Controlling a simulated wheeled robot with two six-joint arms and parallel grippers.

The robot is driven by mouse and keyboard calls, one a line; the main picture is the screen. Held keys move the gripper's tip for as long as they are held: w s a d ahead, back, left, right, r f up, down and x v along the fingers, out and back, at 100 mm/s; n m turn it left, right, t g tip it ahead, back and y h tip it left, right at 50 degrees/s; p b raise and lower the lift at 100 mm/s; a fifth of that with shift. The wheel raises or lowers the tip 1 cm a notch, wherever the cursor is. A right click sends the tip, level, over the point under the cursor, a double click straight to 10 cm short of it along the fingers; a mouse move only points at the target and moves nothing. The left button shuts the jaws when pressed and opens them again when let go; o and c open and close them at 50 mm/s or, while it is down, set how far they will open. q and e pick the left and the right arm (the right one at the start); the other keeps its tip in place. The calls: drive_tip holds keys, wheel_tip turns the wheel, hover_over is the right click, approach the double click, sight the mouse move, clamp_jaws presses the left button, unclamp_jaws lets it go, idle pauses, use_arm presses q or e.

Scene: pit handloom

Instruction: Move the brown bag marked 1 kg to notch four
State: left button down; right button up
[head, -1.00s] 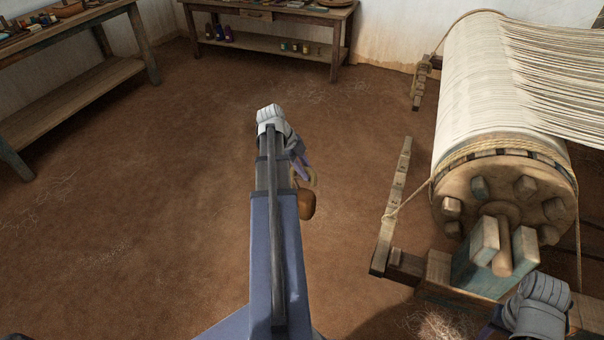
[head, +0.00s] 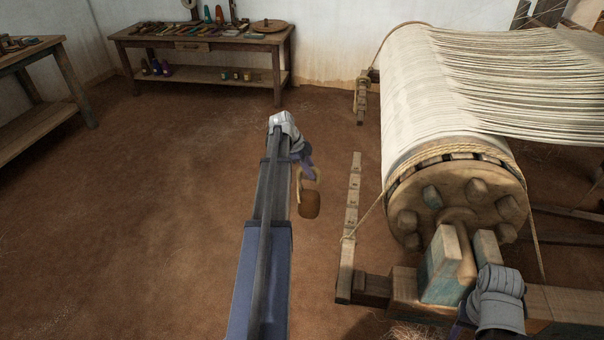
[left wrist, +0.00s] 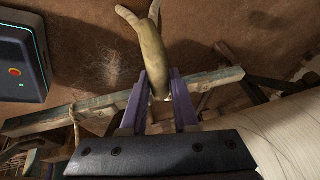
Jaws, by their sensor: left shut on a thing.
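A brown bag (head: 309,205) hangs from a tan loop (head: 309,173) below my left gripper (head: 306,168), in the clear left of the loom. My left gripper is shut on the bag's loop; in the left wrist view its purple fingers (left wrist: 161,98) close around a tan, forked strap (left wrist: 152,45). The bag's marking cannot be read. A notched wooden bar (head: 351,205) slopes beside the cloth roller, to the right of the bag and apart from it. My right gripper (head: 462,326) is mostly hidden by its wrist at the lower right.
The big warp-wound roller (head: 455,185) fills the right side, with a rope (head: 369,212) running to the notched bar. A workbench (head: 205,40) stands at the back wall and another table (head: 35,90) at the left. The earthen floor between is clear.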

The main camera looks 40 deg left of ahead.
use_arm(q)
drive_tip(key=shift+w+d, duration=0.1)
drive_tip(key=shift+w+d+f+b, duration=0.15)
drive_tip(key=shift+w+d, duration=1.25)
drive_tip(key=shift+d, duration=0.85)
drive_tip(key=shift+w+d+f+b, duration=0.2)
drive_tip(key=shift+w+d, duration=1.15)
drive_tip(key=shift+d, duration=0.9)
drive_tip(key=shift+w+d+f+b, duration=0.15)
drive_tip(key=shift+w+d, duration=1.25)
drive_tip(key=shift+d, duration=0.85)
drive_tip(key=shift+f+b, duration=1.15)
drive_tip(key=shift+b, duration=0.05)
drive_tip(key=shift+f, duration=0.25)
drive_tip(key=shift+s+b, duration=0.1)
drive_tip(key=shift+b, duration=0.2)
drive_tip(key=c, duration=0.6)
unclamp_jaws()
